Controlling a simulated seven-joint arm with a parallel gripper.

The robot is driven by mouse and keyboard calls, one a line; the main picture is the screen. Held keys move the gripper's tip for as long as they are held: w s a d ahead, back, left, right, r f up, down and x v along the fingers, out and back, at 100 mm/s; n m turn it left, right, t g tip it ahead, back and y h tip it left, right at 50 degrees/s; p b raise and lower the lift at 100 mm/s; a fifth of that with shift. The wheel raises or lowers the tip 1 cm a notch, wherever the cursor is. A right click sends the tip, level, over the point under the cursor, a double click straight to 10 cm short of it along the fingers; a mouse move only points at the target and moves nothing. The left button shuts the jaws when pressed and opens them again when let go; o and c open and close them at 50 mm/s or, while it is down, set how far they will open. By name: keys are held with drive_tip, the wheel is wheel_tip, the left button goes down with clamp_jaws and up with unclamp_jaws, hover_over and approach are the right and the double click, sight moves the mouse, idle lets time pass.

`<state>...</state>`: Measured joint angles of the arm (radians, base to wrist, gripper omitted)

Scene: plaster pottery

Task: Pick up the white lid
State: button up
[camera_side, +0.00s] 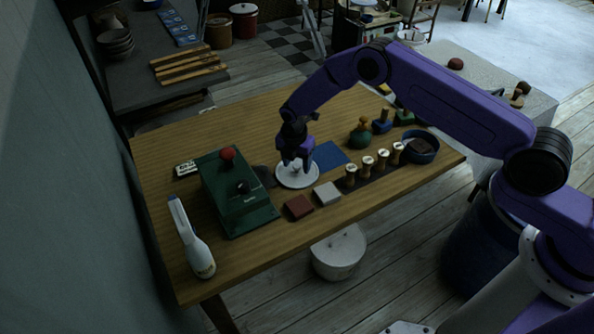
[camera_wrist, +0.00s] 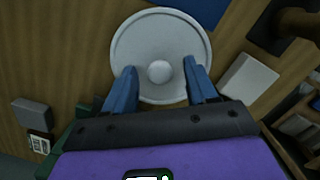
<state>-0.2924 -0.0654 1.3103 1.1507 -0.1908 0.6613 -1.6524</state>
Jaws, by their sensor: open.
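The white lid (camera_side: 297,178) is a round, shallow disc with a small knob, lying flat on the wooden table. In the wrist view the lid (camera_wrist: 160,35) fills the upper middle, with its pale knob (camera_wrist: 160,71) at its centre. My gripper (camera_side: 296,164) points down over the lid. In the wrist view my gripper (camera_wrist: 160,73) is open, with one blue finger on each side of the knob and a gap to it on both sides. I cannot tell whether the fingertips touch the lid's surface.
A green box (camera_side: 236,190) with a red ball on it stands left of the lid. A blue square (camera_side: 329,156) lies to the right. Red-brown (camera_side: 299,207) and white (camera_side: 327,193) blocks lie in front, near several stamps (camera_side: 367,163).

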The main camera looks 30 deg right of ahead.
clamp_jaws()
